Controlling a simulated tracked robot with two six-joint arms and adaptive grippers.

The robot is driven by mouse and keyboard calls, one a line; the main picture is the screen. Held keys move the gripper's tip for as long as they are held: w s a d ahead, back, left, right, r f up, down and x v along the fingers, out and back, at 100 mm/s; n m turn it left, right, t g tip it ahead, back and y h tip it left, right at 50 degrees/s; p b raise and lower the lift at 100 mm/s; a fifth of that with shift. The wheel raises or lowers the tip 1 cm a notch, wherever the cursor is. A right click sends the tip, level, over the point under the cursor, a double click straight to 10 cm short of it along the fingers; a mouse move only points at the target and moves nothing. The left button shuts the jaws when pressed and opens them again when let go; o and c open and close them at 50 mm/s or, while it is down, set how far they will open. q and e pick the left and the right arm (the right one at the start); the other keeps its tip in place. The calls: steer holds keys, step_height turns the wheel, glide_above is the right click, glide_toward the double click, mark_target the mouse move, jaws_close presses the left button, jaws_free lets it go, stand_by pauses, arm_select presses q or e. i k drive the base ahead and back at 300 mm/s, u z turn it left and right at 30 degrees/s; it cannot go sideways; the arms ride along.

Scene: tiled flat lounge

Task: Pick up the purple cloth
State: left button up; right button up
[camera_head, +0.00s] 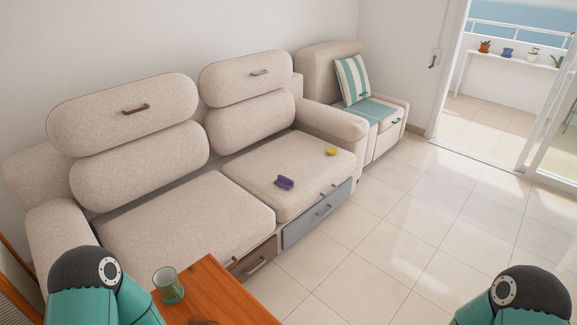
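The purple cloth (284,183) lies in a small crumpled heap on the right seat cushion of the beige sofa (262,205), near the cushion's front left part. Nothing is touching it from above. Teal and black parts of my two arms show at the bottom left and bottom right corners. Both are well apart from the cloth. Neither gripper's fingers can be seen in this view.
A wooden table (225,290) with a green glass (168,285) stands in front of the sofa. A yellow item (331,152) lies on the right cushion. An armchair (335,75) with a striped pillow (352,80) stands beyond. Tiled floor (400,235) is clear at right.

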mark_target(287, 183)
steer(key=u, duration=1.45)
steer(key=i, duration=0.1)
steer(key=z, duration=2.75)
steer(key=i, duration=3.85)
steer(key=u, duration=2.1)
